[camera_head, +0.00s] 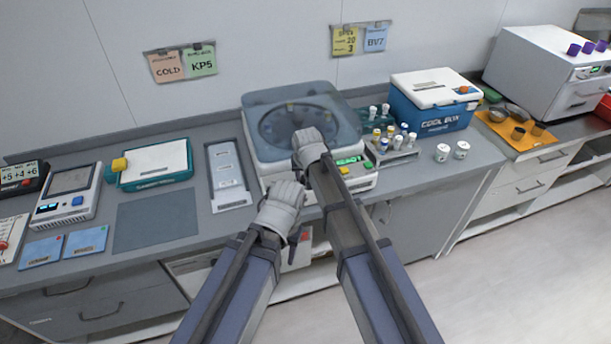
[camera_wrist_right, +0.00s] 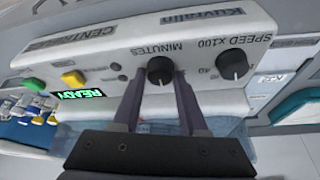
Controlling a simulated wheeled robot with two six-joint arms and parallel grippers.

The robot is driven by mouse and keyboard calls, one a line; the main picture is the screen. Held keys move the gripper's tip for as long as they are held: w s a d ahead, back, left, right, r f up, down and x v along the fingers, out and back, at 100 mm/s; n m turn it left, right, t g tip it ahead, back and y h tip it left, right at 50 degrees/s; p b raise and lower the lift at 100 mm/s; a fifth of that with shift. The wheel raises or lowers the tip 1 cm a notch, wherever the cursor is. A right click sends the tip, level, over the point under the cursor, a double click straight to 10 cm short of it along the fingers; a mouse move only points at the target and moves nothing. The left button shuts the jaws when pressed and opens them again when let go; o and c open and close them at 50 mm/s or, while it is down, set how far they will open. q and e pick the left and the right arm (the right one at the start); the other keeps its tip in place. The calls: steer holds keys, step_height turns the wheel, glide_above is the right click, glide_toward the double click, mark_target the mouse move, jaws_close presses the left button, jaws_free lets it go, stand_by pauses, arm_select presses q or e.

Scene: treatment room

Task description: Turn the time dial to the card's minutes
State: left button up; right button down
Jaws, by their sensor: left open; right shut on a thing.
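The centrifuge (camera_head: 362,184) is a white machine with a dark translucent lid on the counter. Its front panel appears upside down in the right wrist view, with a lit READY display (camera_wrist_right: 80,94). The black MINUTES dial (camera_wrist_right: 160,69) sits between the fingertips of my right gripper (camera_wrist_right: 158,84), which is shut on it. The dial's exact setting cannot be read. In the head view, my right gripper (camera_head: 311,150) hides part of the panel. My left gripper (camera_head: 282,203) is open and empty, low in front of the machine. The yellow spin card (camera_head: 345,41) on the wall shows 20 and 3.
The black SPEED dial (camera_wrist_right: 232,64) is close beside the MINUTES dial. Yellow (camera_wrist_right: 73,79) and green (camera_wrist_right: 33,84) buttons are on its other side. A tube rack (camera_head: 392,150) and cool box (camera_head: 433,100) stand right of the machine; a grey tray (camera_head: 228,175) lies left.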

mark_target(306, 191)
steer(key=shift+c, duration=2.2)
jaws_free()
steer(key=shift+r, duration=0.1)
steer(key=p+v, duration=0.7)
steer(key=shift+r, duration=0.3)
steer(key=shift+s, duration=0.15)
